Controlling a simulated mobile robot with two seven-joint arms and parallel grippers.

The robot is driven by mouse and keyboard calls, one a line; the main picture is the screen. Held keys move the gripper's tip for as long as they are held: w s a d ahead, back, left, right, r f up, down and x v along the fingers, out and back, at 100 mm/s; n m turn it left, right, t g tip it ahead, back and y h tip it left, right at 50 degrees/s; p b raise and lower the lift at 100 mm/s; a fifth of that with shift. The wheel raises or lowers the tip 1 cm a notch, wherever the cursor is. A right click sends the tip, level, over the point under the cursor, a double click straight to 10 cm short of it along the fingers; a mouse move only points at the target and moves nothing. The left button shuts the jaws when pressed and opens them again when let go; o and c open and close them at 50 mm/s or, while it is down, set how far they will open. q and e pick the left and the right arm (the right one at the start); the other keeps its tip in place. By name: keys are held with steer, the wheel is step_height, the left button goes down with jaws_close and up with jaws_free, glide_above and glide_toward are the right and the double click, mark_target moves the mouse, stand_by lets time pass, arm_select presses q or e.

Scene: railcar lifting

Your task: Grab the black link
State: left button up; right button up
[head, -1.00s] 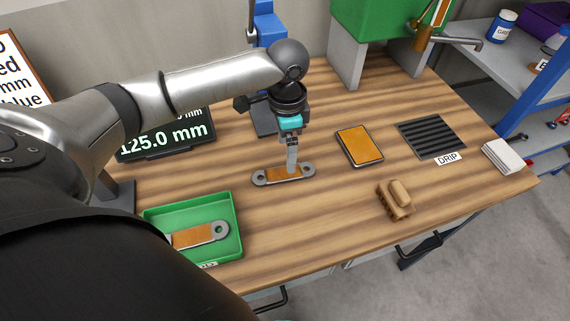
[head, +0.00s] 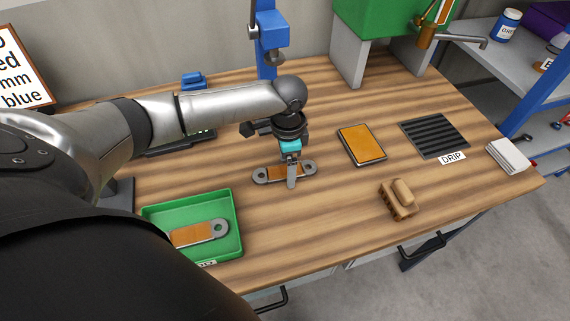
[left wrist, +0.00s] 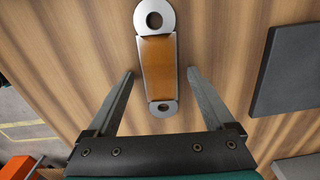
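No link looks plainly black. A flat link with grey ringed ends and an orange-brown middle (head: 272,172) lies on the wooden bench; it also shows in the left wrist view (left wrist: 157,60). A similar link (head: 200,234) lies in a green tray (head: 237,225) at the front left. My left gripper (head: 291,184) points down at the bench link and partly covers it in the head view. In the left wrist view its two fingers (left wrist: 160,73) are apart, one on each side of the link, with gaps on both sides. My right gripper is not in view.
An orange-topped pad (head: 362,145), a brown brush (head: 398,200), a dark drip grate (head: 433,136) and a white stack (head: 508,156) lie to the right. A blue stand (head: 267,40) rises behind my gripper. The front middle of the bench is clear.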

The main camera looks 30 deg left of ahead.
arm_select(q)
jaws_close()
stand_by(0.5)
steer(key=shift+r, duration=0.1)
